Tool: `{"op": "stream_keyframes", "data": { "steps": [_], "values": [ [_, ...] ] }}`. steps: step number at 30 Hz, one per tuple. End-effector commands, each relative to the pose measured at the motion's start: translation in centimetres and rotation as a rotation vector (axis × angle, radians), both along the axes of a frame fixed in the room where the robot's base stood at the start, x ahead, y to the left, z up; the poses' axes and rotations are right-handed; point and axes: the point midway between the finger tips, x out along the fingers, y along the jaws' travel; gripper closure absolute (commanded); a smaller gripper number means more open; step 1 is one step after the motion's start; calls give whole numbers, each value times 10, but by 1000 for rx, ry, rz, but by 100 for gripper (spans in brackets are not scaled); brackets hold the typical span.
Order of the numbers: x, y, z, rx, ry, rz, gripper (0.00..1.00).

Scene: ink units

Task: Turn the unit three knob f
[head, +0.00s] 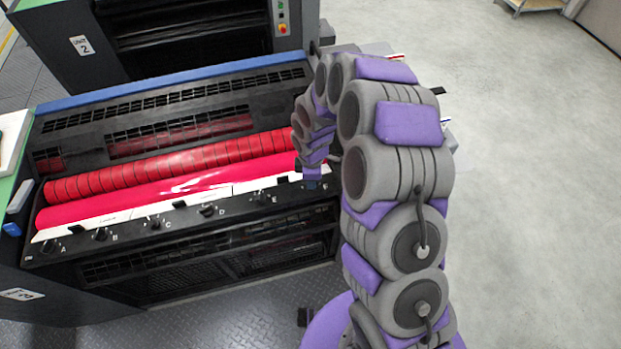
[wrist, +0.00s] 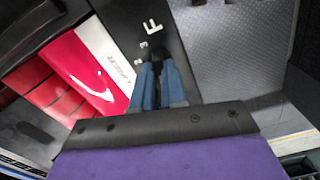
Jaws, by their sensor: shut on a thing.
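A row of black knobs runs along the front panel (head: 180,219) of the near unit in the head view, lettered A to E from left to right. Knob E (head: 260,197) is the last one clear of my arm. My gripper (head: 313,182) is at the panel's right end, where it covers knob f in the head view. In the wrist view my gripper's blue fingers (wrist: 157,72) are shut on the dark knob f (wrist: 159,56), just below the white letter F. Most of the knob is hidden between the fingertips, so its angle cannot be told.
Red rollers (head: 170,172) and a glossy magenta roller (head: 160,192) lie behind the panel. Unit 2 (head: 180,35) stands behind the near unit. The grey floor (head: 530,180) on the right is clear.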

Motion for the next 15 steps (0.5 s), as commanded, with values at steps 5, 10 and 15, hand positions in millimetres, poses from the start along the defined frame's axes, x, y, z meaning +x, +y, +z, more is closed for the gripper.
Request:
{"op": "stream_keyframes", "data": {
  "steps": [5,10,15],
  "values": [
    [0,-1,-1,-1,1,2,100],
    [0,-1,0,-1,0,1,76],
    [-1,0,0,-1,-1,0,63]
  ]
}}
